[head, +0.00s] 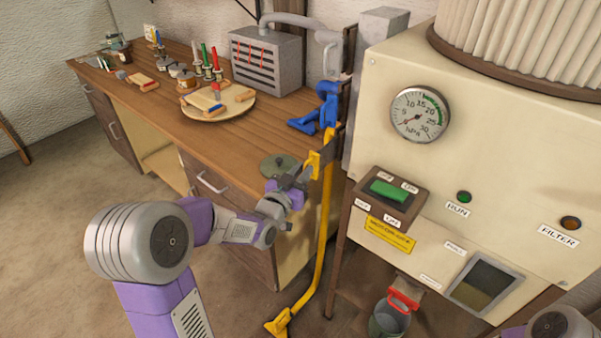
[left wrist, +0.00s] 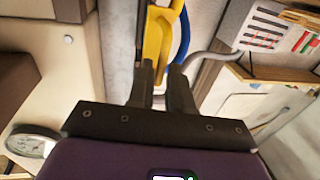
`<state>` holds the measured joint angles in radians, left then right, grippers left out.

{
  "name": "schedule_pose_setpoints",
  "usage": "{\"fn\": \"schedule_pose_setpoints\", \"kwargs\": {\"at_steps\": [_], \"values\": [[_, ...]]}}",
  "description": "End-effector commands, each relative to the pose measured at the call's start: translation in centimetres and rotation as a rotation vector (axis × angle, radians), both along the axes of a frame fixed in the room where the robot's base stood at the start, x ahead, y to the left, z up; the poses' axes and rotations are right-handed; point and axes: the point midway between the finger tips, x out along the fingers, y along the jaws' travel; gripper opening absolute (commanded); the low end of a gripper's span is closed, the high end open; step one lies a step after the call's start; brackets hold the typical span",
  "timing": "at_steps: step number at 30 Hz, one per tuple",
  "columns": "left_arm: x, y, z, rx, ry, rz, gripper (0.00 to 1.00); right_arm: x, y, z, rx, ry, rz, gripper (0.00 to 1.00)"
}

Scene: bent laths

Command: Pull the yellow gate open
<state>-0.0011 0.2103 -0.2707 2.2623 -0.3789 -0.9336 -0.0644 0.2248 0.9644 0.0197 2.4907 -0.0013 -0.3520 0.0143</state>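The yellow gate (head: 313,164) shows in the head view as a small yellow tab at the machine's left side, above a yellow pipe. My left gripper (head: 305,178) is at this tab. In the left wrist view, the gate's yellow part (left wrist: 160,40) runs down between the fingers of my left gripper (left wrist: 165,80). The fingers are close together with a narrow gap, and they appear shut on the yellow part. The fingertips partly hide the contact. My right gripper is out of view.
A blue gate and pipe (head: 325,108) stand just above the yellow one. The wooden workbench (head: 150,110) with tools lies to the left. The cream machine (head: 470,190) with gauge and switch stands close on the right. A bucket with a red handle (head: 390,318) is below.

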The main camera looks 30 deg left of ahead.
Motion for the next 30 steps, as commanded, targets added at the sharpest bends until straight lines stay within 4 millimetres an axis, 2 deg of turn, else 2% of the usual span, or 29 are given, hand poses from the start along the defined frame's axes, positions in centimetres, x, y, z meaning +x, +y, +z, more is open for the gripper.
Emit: {"fn": "schedule_pose_setpoints", "kwargs": {"at_steps": [1,3,13,24,30], "values": [[0.0,0.1,0.0,0.001,-0.001,0.001,0.28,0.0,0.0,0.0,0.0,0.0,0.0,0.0],[0.0,0.1,0.0,0.001,0.0,0.001,0.35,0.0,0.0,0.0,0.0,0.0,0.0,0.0],[-0.4,0.0,0.0,0.002,0.0,0.0,0.35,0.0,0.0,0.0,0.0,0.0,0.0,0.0],[-6.0,0.3,0.1,0.001,0.0,0.001,0.35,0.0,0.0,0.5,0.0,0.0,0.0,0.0],[-7.5,0.3,0.0,0.002,0.0,0.0,0.35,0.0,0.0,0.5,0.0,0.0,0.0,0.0]]}}
